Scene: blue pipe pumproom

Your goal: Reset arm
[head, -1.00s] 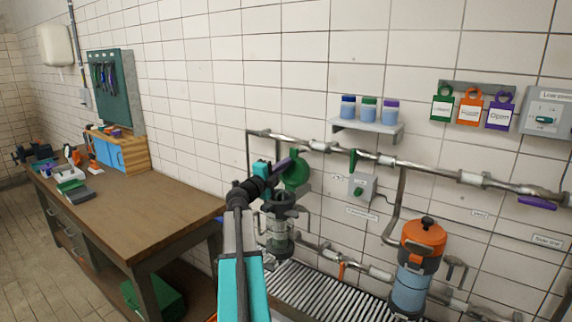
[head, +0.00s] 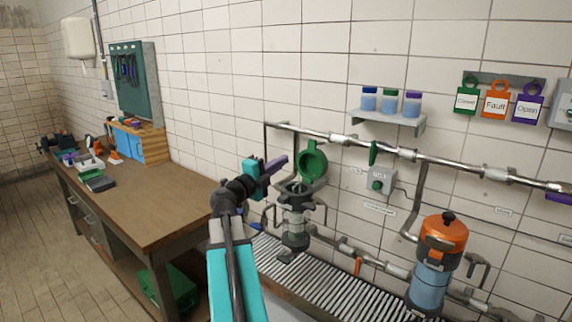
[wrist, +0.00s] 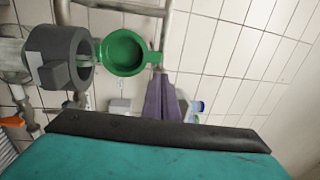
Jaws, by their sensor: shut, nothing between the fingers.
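My gripper (head: 279,162) is at the end of my teal and black arm, raised in front of the wall left of the open green lid. Its purple fingers are shut with nothing between them. They also show in the wrist view (wrist: 162,98), pointing away from the camera. The green lid (head: 313,160) stands open above a dark grey strainer housing (head: 295,196) with a clear lower part. In the wrist view the green lid (wrist: 124,52) and the grey housing (wrist: 62,58) lie left of the fingers, apart from them.
A wooden workbench (head: 150,205) stands at the left. Pipes (head: 450,160) run along the tiled wall. An orange-topped canister (head: 443,240) stands at the right by a floor grating (head: 320,280). A shelf (head: 388,121) holds several jars. Hanging tags (head: 497,104) are above the pipe.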

